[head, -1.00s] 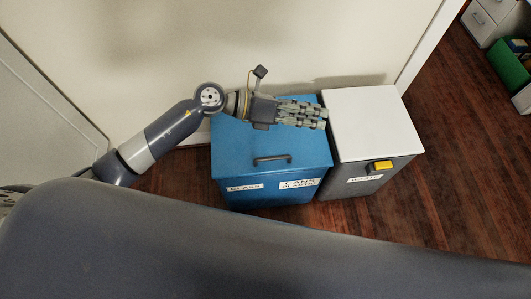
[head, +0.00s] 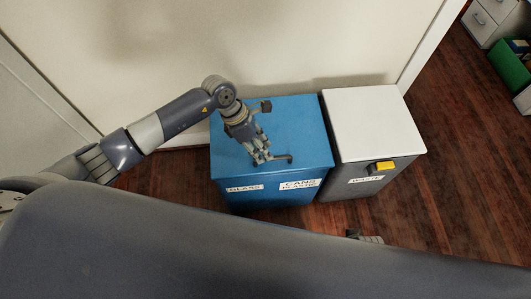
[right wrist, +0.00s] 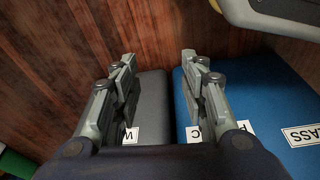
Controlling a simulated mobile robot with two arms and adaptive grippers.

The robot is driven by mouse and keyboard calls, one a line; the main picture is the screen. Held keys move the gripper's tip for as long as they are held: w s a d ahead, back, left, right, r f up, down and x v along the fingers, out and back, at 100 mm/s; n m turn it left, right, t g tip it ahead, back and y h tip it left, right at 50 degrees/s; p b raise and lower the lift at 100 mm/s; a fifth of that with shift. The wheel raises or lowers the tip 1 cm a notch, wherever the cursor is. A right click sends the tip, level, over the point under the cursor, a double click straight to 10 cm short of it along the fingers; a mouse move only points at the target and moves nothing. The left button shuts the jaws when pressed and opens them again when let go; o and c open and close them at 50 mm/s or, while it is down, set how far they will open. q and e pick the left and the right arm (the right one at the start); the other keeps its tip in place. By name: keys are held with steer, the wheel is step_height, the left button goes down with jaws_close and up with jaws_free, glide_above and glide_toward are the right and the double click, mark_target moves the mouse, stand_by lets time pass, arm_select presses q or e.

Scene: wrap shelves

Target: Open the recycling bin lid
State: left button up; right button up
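The blue recycling bin (head: 300,125) stands against the wall in the head view, labelled for glass and cans, with its lid closed. Its dark lid handle (head: 284,159) lies near the front edge of the lid. My left gripper (head: 262,157) points down at the handle's left part, its fingers over or beside it; whether they grip it is unclear. My right gripper (right wrist: 158,62) is open and empty, over the fronts of the bins. The blue bin also fills the right of the right wrist view (right wrist: 245,95).
A grey waste bin with a white lid (head: 372,120) and a yellow-marked latch (head: 383,166) stands close beside the blue bin on the right. The wall is right behind both.

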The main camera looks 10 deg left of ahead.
arm_select(q)
steer(key=shift+x, duration=1.5)
arm_select(e)
steer(key=shift+w+r, duration=0.3)
steer(key=shift+r, duration=0.45)
arm_select(q)
steer(key=shift+c, duration=0.5)
jaws_close()
steer(key=shift+w+r, duration=0.1)
